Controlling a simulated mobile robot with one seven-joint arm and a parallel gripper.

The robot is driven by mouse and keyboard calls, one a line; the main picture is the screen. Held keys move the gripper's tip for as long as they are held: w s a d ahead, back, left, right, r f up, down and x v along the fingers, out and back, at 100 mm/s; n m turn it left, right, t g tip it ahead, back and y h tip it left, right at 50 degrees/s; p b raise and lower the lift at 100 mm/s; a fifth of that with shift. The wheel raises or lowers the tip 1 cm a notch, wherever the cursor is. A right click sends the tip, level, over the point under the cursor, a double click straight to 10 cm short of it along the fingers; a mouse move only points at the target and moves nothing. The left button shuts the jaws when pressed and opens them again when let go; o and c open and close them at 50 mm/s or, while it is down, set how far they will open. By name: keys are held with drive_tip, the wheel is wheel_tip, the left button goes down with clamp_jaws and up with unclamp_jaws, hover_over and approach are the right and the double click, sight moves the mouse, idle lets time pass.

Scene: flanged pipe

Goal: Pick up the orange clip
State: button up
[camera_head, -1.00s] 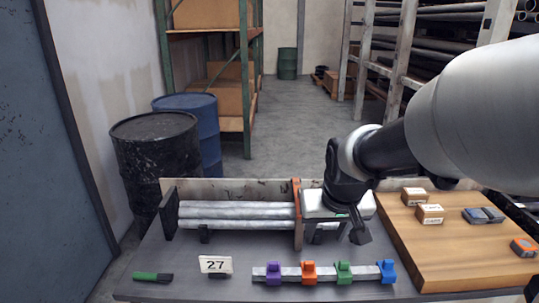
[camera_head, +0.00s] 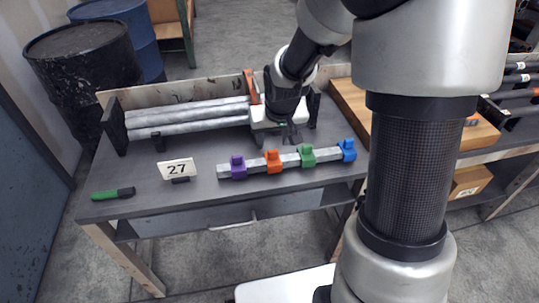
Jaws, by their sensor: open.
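The orange clip (camera_head: 273,162) sits on a grey bar (camera_head: 255,166) near the front of the workbench. It is between the purple clip (camera_head: 238,167) on its left and the green clip (camera_head: 308,155) on its right. A blue clip (camera_head: 347,150) is at the bar's right end. My gripper (camera_head: 283,136) is open and points down behind the bar, above the bench. It is apart from the orange clip, and its fingers are small and partly dark in the view.
Silver pipes (camera_head: 190,118) lie in a rack at the back left of the bench. A number 27 sign (camera_head: 178,169) and a green marker (camera_head: 112,194) lie at the front left. A wooden board (camera_head: 352,106) is on the right, partly hidden by my arm.

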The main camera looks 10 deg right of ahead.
sight(273, 151)
drive_tip(key=x, duration=0.1)
drive_tip(key=b+x, duration=0.1)
drive_tip(key=x, duration=0.3)
drive_tip(key=shift+s+d+f, duration=0.15)
drive_tip(key=shift+s+d, duration=0.05)
drive_tip(key=shift+s, duration=0.2)
drive_tip(key=shift+w+f+b, duration=0.2)
drive_tip(key=shift+f+b, duration=0.05)
drive_tip(key=shift+b, duration=0.05)
drive_tip(key=shift+c, duration=0.2)
clamp_jaws()
